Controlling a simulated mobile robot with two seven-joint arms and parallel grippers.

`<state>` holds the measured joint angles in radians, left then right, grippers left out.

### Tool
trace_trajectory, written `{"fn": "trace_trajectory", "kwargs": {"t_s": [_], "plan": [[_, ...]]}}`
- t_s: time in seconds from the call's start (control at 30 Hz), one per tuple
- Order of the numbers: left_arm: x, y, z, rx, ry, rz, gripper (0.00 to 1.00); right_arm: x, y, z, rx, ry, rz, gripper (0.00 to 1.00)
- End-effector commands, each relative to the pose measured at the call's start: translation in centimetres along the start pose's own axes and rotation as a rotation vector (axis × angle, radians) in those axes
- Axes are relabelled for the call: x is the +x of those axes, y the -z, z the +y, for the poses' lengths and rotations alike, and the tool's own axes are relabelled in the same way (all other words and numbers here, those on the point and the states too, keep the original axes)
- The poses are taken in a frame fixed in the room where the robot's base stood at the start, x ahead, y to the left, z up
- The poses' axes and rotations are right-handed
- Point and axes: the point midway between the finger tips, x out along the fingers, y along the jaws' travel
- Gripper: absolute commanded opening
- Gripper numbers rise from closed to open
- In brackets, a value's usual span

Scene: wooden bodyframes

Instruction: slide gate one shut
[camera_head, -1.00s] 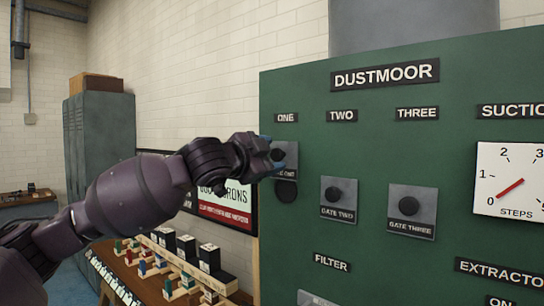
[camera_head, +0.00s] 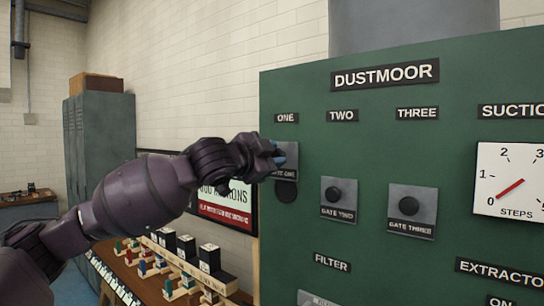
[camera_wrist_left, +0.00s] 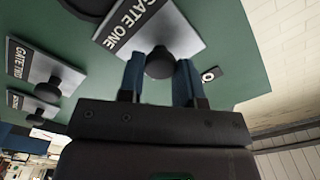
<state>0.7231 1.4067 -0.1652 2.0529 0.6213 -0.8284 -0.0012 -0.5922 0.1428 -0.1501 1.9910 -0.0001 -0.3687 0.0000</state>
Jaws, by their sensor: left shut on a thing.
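The gate one plate (camera_head: 291,163) is a grey square on the green panel, under the sign ONE. It sits higher than the plates beside it, and a dark round opening (camera_head: 286,192) shows just below it. My left gripper (camera_head: 279,157) is at this plate and covers its left part. In the left wrist view, the two blue fingers are shut on the black gate one knob (camera_wrist_left: 159,64), one on each side. The gate one plate (camera_wrist_left: 178,28) with its black label also shows there. My right gripper is not in view.
The gate two plate (camera_head: 338,208) and gate three plate (camera_head: 411,220) are to the right, each with a black knob. A suction dial (camera_head: 512,180) is further right. A bench (camera_head: 150,284) with small blocks stands below my left arm.

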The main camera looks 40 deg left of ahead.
Motion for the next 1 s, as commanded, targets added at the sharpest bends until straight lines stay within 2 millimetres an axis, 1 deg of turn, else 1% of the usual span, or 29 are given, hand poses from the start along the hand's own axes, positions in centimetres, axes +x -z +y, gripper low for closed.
{"fn": "trace_trajectory", "kwargs": {"t_s": [0.17,0.43,0.53,0.67,0.93,0.97,1.0], "plan": [[0.0,-0.6,0.9,-0.001,-0.002,-0.001,0.0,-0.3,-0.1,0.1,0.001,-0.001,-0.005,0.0],[0.1,-3.3,4.6,-0.002,-0.006,-0.002,0.0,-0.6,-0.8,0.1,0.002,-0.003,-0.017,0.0],[0.1,-4.0,5.6,-0.002,-0.004,-0.001,0.0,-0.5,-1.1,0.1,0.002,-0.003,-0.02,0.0],[0.0,-4.4,6.1,-0.001,-0.002,-0.001,0.0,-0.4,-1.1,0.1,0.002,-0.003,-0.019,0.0],[0.0,-4.5,6.4,-0.002,-0.007,-0.002,0.0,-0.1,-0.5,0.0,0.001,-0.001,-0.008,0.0],[0.0,-4.5,6.4,-0.002,-0.008,-0.003,0.33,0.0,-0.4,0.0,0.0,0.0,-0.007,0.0],[0.1,-4.5,6.4,-0.002,-0.008,-0.003,0.4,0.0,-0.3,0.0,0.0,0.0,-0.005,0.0]]}}
